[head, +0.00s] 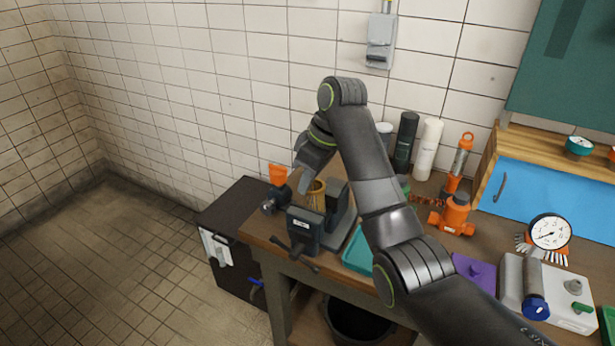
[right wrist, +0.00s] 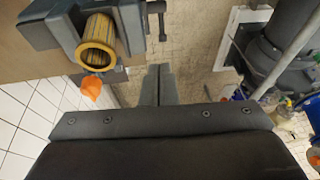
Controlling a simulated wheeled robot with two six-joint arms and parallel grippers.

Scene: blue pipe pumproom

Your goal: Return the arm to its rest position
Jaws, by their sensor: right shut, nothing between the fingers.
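My right arm reaches in from the lower right in the head view. The right wrist view shows this cylinder (right wrist: 97,45) as an open-ended ring between the vise jaws (right wrist: 50,22), apart from the fingers. My left gripper is in neither view.
The wooden bench holds an orange-handled item (head: 278,174), black (head: 405,142) and white (head: 428,150) bottles, an orange jack-like tool (head: 455,212), a teal tray (head: 358,252) and a gauge (head: 550,232). A dark cabinet (head: 232,226) stands left of the bench. Floor at far left is clear.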

